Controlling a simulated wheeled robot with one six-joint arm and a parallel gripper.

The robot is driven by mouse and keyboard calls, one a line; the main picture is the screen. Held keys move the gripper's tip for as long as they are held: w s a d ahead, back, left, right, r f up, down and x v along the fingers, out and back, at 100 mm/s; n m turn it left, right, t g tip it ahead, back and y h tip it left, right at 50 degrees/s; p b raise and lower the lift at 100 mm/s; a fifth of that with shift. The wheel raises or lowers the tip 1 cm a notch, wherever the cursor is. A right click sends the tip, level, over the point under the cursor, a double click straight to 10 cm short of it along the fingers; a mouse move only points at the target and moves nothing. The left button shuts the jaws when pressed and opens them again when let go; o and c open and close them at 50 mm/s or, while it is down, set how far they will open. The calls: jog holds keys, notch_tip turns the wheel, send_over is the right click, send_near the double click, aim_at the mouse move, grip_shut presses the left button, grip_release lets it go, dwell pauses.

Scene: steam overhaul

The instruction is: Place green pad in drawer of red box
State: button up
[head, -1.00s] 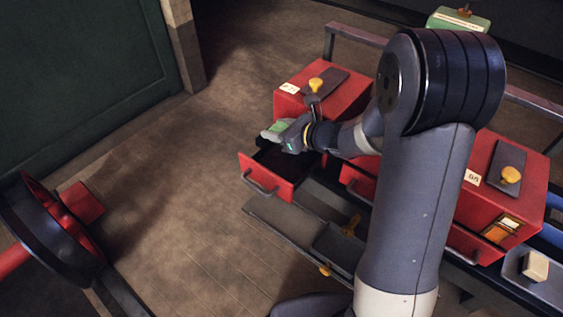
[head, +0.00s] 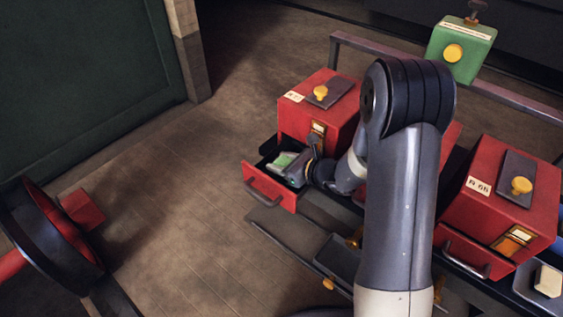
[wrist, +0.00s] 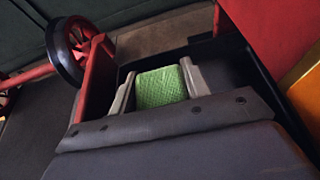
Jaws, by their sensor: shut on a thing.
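The green pad (wrist: 161,87) is held between the two fingers of my gripper (wrist: 158,85) in the wrist view. In the head view the pad (head: 283,160) and my gripper (head: 287,167) are down inside the open drawer (head: 268,193) of the left red box (head: 312,108). The drawer's red front and handle stand out from the box. In the wrist view the drawer's dark inner wall (wrist: 262,73) lies to the right of the pad. Whether the pad touches the drawer floor is hidden.
Another red box (head: 485,190) stands at the right. A grey tray (head: 340,262) lies below the drawer. A white block (head: 547,281) sits at the lower right. A red-and-black wheel (head: 50,235) is at left.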

jog(key=shift+f+b, duration=0.4)
jog(key=shift+s+f+b, duration=0.1)
jog(key=shift+f+b, duration=0.15)
jog(key=shift+b, duration=0.1)
jog(key=o, duration=1)
jog(key=shift+s+f, duration=0.15)
jog(key=shift+f, duration=0.05)
jog(key=shift+o, duration=0.2)
jog(key=shift+r, duration=0.1)
jog(key=shift+r+p, duration=0.55)
jog(key=shift+p, duration=0.35)
jog(key=v, duration=1.2)
jog(key=shift+r+p, duration=0.15)
jog(key=shift+p, duration=0.25)
